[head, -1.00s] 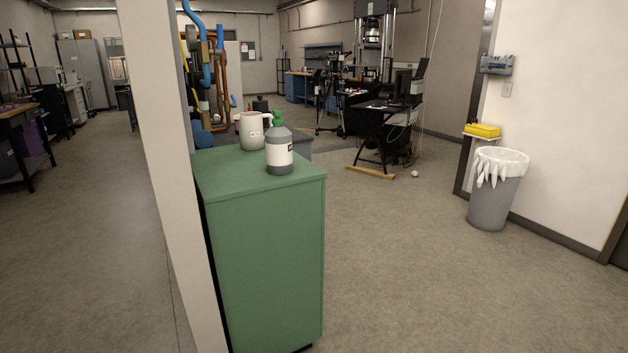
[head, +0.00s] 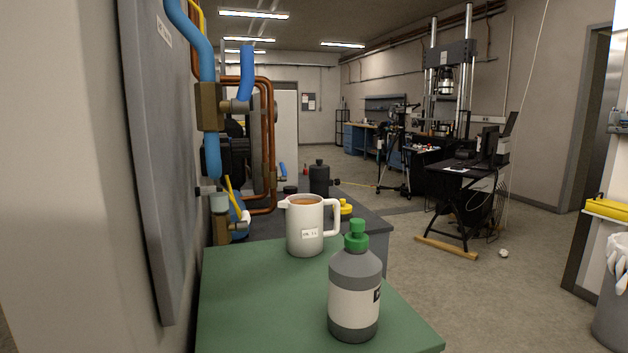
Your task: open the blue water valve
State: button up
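Blue pipes (head: 213,155) run down the wall panel at the left in the head view, with a brass fitting (head: 208,107) between their sections. A blue part (head: 239,218) shows lower down beside a yellow lever (head: 233,194). A small blue piece (head: 283,169) shows further back. I cannot tell which of these is the blue water valve's handle, or whether the valve is open or shut. My gripper is not in view.
A green cabinet (head: 262,315) stands in front, bearing a white mug (head: 305,228) and a grey bottle with a green cap (head: 354,300). A dark bench (head: 370,222) is behind it. A grey panel (head: 150,130) edges the left. Open floor (head: 440,300) lies to the right.

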aim_at(284, 178)
jog(key=i+l+u, duration=0.5)
jog(key=i, duration=0.25)
jog(key=i+l, duration=0.1)
jog(key=l, duration=0.3)
jog(key=i+l, duration=0.15)
jog(key=l, duration=0.2)
jog(key=i+l, duration=0.1)
jog(key=l, duration=0.3)
jog(key=i+l, duration=0.1)
jog(key=l, duration=0.25)
jog(key=i+l, duration=0.15)
jog(key=l, duration=0.25)
jog(key=u, duration=0.05)
